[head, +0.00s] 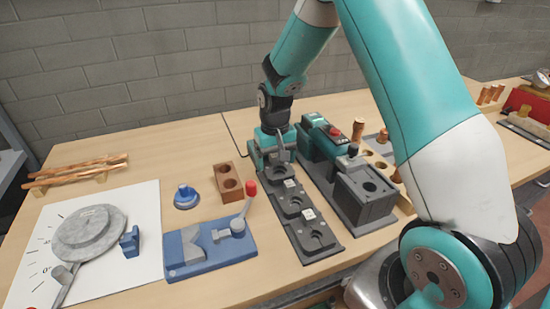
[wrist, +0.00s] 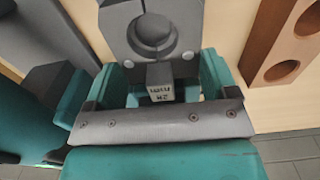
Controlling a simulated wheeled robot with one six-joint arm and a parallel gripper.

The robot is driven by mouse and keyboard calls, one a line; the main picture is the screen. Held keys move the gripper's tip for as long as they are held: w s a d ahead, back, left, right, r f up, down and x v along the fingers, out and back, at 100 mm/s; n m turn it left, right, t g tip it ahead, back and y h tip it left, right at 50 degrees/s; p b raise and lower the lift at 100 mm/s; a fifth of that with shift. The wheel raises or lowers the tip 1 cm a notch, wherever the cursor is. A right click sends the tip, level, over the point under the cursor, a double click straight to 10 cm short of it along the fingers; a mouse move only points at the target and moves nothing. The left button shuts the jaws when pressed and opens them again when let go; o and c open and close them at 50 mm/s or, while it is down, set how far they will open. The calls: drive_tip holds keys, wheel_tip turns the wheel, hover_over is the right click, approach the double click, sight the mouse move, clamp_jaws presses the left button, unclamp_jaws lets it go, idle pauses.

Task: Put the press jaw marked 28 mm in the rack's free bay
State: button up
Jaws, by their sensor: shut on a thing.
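My gripper (head: 275,150) is shut on a dark grey press jaw (head: 281,157) over the far end of the rack. In the wrist view the teal fingers (wrist: 162,88) flank the jaw's stub. The stub bears a pale label (wrist: 161,94), upside down, that seems to read 28 mm. The dark rack (head: 337,248) lies lengthwise on the bench. Its middle and near bays show dark jaw-like shapes, each with a white label. My gripper largely hides the far bay. I cannot tell whether the held jaw touches the rack.
A green and dark grey press tool (head: 362,190) stands close along the rack's right side. A brown two-hole block (head: 228,182) is on the left. A blue fixture (head: 208,248) with a red-knobbed lever stands left of the rack's near part.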

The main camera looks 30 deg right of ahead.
drive_tip(key=shift+f+b, duration=0.45)
drive_tip(key=shift+f, duration=0.3)
drive_tip(key=o, duration=1.2)
drive_tip(key=shift+c, duration=0.2)
wheel_tip(320, 180, up, 17)
drive_tip(key=shift+r+b, duration=0.2)
drive_tip(key=shift+b, duration=0.25)
drive_tip(key=s+a+n+y, duration=0.1)
drive_tip(key=s+a+n, duration=0.2)
drive_tip(key=s+a, duration=0.3)
drive_tip(key=s+a+r+n+y, duration=0.1)
drive_tip(key=s+a+n, duration=0.2)
drive_tip(key=s+a, duration=0.3)
drive_tip(key=s+a+n+y, duration=0.2)
drive_tip(key=s+a, duration=0.4)
drive_tip(key=s, duration=0.8)
drive_tip(key=shift+s+r+n, duration=0.15)
drive_tip(key=shift+s+n, duration=0.15)
drive_tip(key=shift+n, duration=0.4)
